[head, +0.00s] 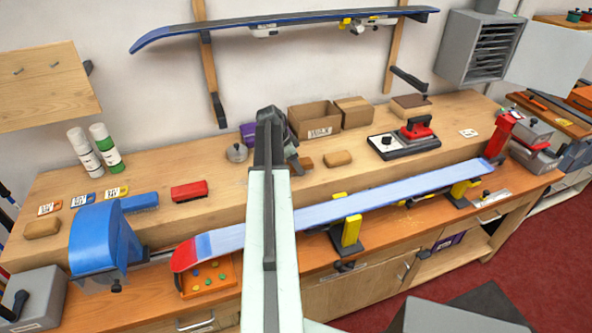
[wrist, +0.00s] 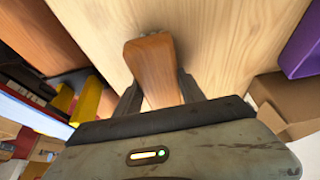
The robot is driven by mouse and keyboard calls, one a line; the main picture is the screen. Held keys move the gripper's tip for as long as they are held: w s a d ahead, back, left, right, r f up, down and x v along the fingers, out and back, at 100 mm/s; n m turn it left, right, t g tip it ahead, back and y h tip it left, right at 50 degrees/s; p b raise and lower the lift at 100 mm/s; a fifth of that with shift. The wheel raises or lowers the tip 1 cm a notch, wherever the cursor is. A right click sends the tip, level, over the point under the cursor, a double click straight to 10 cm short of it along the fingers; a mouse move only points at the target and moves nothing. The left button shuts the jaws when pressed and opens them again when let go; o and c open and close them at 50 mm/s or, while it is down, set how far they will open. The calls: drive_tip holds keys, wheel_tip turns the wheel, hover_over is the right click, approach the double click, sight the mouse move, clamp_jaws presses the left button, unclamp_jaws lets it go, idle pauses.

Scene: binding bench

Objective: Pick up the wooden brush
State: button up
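A brown wooden block-shaped piece, which looks like the wooden brush (wrist: 152,60), lies between the two fingers of my gripper (wrist: 158,80) in the wrist view. Its far end points away over the bench, and its near end is hidden by the gripper body. Both fingers are beside its edges; I cannot tell whether they press on it or whether it is clear of the bench. In the head view, my gripper (head: 291,158) is low over the bench, partly hidden behind my arm, with a small brown piece (head: 305,162) just right of it.
A tan block (head: 338,158) lies to the right, with open cardboard boxes (head: 315,119) behind. A round grey metal piece (head: 236,153) and a red brush (head: 189,190) are left. A ski (head: 370,202) lies clamped along the front. Bench between is mostly clear.

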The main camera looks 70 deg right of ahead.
sight(301, 162)
drive_tip(key=c, duration=0.8)
drive_tip(key=shift+r, duration=0.15)
drive_tip(key=shift+r+p, duration=0.3)
drive_tip(key=shift+p, duration=0.2)
wheel_tip(301, 162, up, 4)
drive_tip(key=p, duration=0.3)
drive_tip(key=shift+f+p, duration=0.15)
drive_tip(key=shift+p, duration=0.15)
drive_tip(key=s+a, duration=0.2)
drive_tip(key=s, duration=0.3)
drive_tip(key=s+a, duration=0.2)
drive_tip(key=s, duration=0.3)
drive_tip(key=s+a+r+p, duration=0.1)
drive_tip(key=s+a, duration=0.1)
drive_tip(key=s, duration=0.3)
